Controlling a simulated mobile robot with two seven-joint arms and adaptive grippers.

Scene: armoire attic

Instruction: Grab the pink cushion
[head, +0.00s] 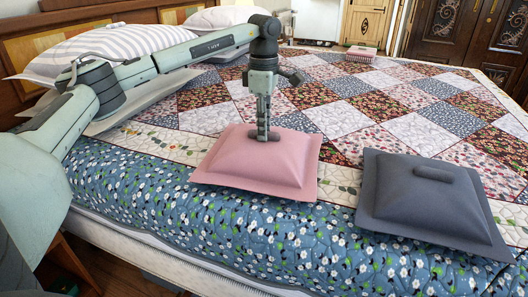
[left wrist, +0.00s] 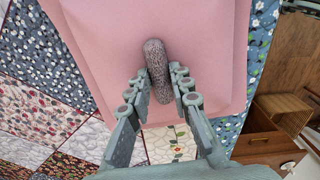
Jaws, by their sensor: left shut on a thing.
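The pink cushion (head: 262,165) lies on the quilted bed, near its front side. In the left wrist view the pink cushion (left wrist: 110,35) fills the upper middle, with a grey-brown speckled handle (left wrist: 155,62) on top. My left gripper (head: 266,136) points straight down over the middle of the cushion. In the left wrist view its fingers (left wrist: 160,90) are on both sides of the handle and closed on it. The cushion appears to rest on the bed. My right gripper is in neither view.
A dark grey cushion (head: 425,198) with its own handle lies on the bed to the right. Striped pillows (head: 110,45) are by the headboard at the left. A small pink box (head: 361,54) sits at the far end. The patchwork quilt (head: 340,118) is clear in the middle.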

